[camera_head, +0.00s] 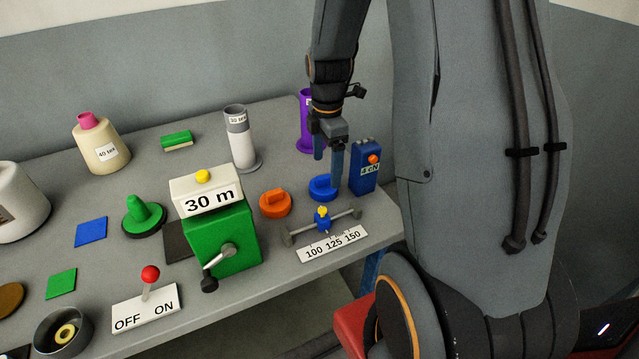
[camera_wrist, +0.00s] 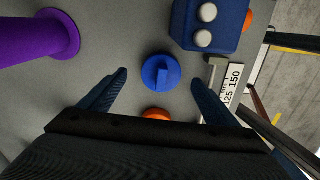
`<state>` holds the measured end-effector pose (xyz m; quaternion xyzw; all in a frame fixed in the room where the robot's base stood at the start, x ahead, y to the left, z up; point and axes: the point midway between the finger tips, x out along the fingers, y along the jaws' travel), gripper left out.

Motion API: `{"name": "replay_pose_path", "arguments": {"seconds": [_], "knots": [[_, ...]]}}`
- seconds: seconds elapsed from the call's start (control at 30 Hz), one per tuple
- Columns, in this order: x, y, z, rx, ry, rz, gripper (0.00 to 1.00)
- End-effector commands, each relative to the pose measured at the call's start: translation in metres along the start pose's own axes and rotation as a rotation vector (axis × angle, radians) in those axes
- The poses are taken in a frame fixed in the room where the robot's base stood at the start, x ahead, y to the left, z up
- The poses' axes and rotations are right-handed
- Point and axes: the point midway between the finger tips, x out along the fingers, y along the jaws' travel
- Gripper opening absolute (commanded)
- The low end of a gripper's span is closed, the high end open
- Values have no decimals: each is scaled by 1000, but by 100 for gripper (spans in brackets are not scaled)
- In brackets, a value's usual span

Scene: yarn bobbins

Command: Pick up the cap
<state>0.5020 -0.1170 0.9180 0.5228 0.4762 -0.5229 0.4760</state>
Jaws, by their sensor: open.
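A round blue cap (camera_head: 323,187) with a raised grip bar lies on the grey table. It also shows in the wrist view (camera_wrist: 161,73), centred between my fingertips. An orange cap (camera_head: 275,203) of similar shape lies to its left. In the wrist view the orange cap (camera_wrist: 156,114) is partly hidden by my gripper body. My gripper (camera_head: 328,168) points down above the blue cap, its fingers apart and empty. In the wrist view my gripper (camera_wrist: 160,78) has one finger on each side of the blue cap, with gaps; I cannot tell its exact height.
A blue box (camera_head: 364,168) with an orange knob stands close right of the blue cap. A purple spool (camera_head: 305,115) stands behind. A slider scale (camera_head: 332,244) lies in front, and a green crank box (camera_head: 228,238) stands to the left. The table's front edge is near.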

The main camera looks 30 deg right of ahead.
Motion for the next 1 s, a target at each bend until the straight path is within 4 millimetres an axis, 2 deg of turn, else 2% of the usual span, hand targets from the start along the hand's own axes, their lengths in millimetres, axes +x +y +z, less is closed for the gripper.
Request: {"name": "replay_pose_path", "arguments": {"seconds": [0.43, 0.77, 0.8, 0.87, 1.0], "knots": [[47, -5, -5, 1, 0, -2, 83], [53, -4, -6, 0, 0, 1, 83], [53, -4, -6, 0, 0, 0, 81], [53, -4, -6, -1, 0, 0, 71], [53, -4, -6, -1, 0, 0, 48]]}}
